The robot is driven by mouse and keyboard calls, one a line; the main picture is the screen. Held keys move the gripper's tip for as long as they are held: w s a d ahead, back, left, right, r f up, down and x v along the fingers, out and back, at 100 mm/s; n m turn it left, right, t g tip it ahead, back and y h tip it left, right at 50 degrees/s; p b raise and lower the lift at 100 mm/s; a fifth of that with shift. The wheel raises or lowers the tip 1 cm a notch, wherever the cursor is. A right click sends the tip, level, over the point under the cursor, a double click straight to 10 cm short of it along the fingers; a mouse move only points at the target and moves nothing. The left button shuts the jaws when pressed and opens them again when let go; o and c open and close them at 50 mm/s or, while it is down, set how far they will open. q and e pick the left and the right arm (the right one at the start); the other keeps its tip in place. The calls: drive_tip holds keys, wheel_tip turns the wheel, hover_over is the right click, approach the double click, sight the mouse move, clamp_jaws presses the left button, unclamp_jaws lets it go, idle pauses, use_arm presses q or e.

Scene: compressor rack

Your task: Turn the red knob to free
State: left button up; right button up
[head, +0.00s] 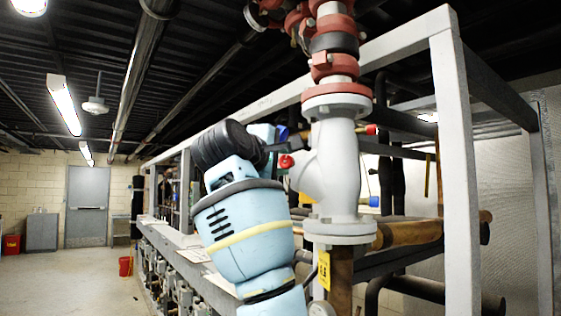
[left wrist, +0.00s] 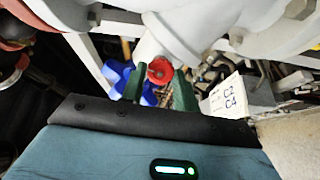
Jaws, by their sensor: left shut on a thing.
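The red knob (head: 286,161) sits on the left side of a large white valve body (head: 338,165) in the head view. In the left wrist view the knob (left wrist: 160,71) is a small round red cap at the end of a white stub. My left gripper (head: 290,146) reaches up to the valve from below left. In the left wrist view its green fingers (left wrist: 159,82) stand on both sides of the knob, and it is shut on it. The fingers hide part of the knob's sides. My right gripper is not in view.
A grey frame post (head: 455,170) stands right of the valve, and a yellow tag (head: 323,270) hangs below it. A blue handle (left wrist: 118,77) and a white label (left wrist: 228,98) lie close to the fingers. Open floor (head: 60,280) is at left.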

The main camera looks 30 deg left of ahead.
use_arm(q)
drive_tip(key=shift+n, duration=0.8)
drive_tip(key=o, duration=1)
drive_tip(key=shift+c, duration=0.2)
drive_tip(key=s, duration=0.7)
drive_tip(key=shift+s+d, duration=0.4)
